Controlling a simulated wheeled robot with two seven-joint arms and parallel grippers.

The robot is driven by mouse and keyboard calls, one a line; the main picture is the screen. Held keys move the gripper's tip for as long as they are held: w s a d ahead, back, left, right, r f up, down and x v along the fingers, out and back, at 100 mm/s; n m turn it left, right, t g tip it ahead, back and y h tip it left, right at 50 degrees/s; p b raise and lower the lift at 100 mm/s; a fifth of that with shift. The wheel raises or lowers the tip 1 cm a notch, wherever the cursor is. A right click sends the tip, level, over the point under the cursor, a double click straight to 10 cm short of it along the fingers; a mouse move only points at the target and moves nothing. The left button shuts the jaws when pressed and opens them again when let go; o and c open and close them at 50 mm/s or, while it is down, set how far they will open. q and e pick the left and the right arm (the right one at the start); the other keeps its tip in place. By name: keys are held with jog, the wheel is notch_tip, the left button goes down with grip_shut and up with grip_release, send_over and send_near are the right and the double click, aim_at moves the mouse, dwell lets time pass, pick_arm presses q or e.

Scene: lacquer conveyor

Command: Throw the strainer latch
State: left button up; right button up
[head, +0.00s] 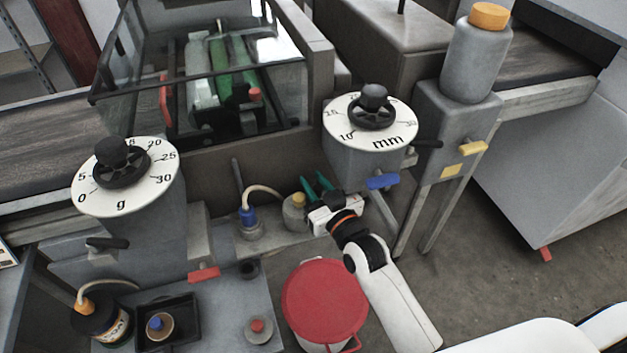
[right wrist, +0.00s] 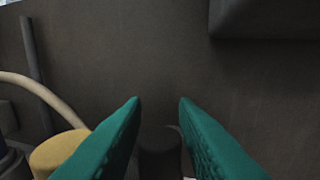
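My right gripper (head: 316,184), with green fingers, is beside the grey housing under the mm dial, just right of a small yellow-capped pot (head: 295,212) with a pale hose. In the right wrist view its fingers (right wrist: 160,105) are apart. A dark upright cylinder (right wrist: 160,150) shows low between them; I cannot tell whether they touch it. The yellow cap (right wrist: 58,150) is left of the fingers. No part is clearly marked as the strainer latch, so I cannot tell which it is. My left gripper is not in view.
A blue handle (head: 383,181) sticks out below the mm dial (head: 370,120), close to my right gripper. A red-lidded bucket (head: 325,300) stands below my right forearm. A dark wall (right wrist: 160,50) rises beyond the fingers. A blue-capped part (head: 248,217) and an upright rod (head: 238,183) stand left.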

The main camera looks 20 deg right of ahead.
jog(key=shift+w+a, duration=0.1)
jog(key=shift+w, duration=0.2)
grip_shut()
jog(key=shift+r+h+p, duration=0.2)
jog(key=shift+h+p, duration=0.1)
jog(key=shift+p, duration=0.15)
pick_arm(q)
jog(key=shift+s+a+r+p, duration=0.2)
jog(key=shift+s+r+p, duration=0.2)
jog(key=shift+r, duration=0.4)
pick_arm(e)
jog(key=shift+a+f+m+h, duration=0.1)
jog(key=shift+m+h, duration=0.5)
jog(key=shift+h, duration=0.1)
grip_release()
